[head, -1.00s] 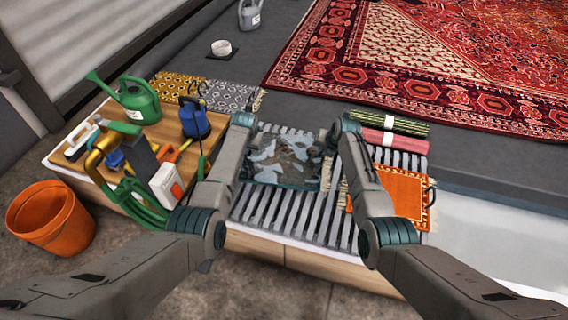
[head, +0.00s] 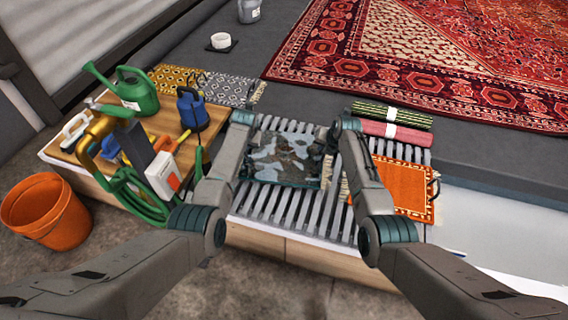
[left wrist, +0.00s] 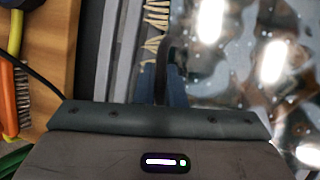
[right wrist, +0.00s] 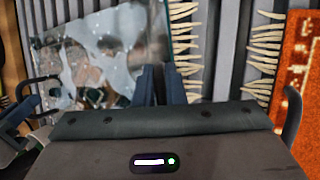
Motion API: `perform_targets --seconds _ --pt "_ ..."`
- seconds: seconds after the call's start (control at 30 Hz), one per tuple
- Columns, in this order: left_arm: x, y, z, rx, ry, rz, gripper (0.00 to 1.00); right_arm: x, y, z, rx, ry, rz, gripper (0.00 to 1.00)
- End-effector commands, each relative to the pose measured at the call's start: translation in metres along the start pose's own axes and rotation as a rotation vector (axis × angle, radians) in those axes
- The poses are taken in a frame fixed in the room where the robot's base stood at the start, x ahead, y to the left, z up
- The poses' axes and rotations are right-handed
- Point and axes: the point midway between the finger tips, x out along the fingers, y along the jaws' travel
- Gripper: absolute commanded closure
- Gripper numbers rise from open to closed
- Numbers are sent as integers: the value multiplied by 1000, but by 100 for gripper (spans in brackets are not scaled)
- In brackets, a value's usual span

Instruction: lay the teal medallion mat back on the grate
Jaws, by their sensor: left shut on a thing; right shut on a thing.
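The teal medallion mat (head: 283,172) is stretched between my two grippers over the slatted grate (head: 290,208). Its face has pale, shiny wet-looking patches that obscure the pattern. My left gripper is shut on its left edge, with the fingers seen in the left wrist view (left wrist: 166,82). My right gripper (head: 331,138) is shut on its right edge, also seen in the right wrist view (right wrist: 161,82). Cream fringe shows beside both held edges in the wrist views. I cannot tell whether the mat touches the slats.
An orange mat (head: 403,190) lies on the grate's right, with green (head: 392,115) and pink (head: 391,135) rolls behind. An orange bucket (head: 45,212) stands on the floor.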

Motion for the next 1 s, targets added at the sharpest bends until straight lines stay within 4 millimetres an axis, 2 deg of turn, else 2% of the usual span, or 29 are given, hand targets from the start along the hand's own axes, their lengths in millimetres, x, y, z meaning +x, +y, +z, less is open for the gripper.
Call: perform_targets --seconds 0.2,0.23,0.3,0.33,0.73,0.87,1.0 --pt "15 -3 -7 1 1 0 100 13 -4 -4 0 -3 2 100" --pt "12 -3 -5 1 1 0 84 10 -3 -3 0 -3 2 84" --pt "11 -3 -5 1 2 0 71 10 -3 -3 0 -2 1 70" --pt "11 -3 -5 1 2 0 69 10 -3 -3 0 -2 1 68" --pt "5 -3 -4 0 -1 0 69 10 -4 -4 0 0 0 68" --pt "-8 -3 -4 -1 -3 0 69 10 -4 -4 0 0 0 68" --pt "-31 -3 -4 0 -3 0 69 10 -4 -4 0 0 0 68"
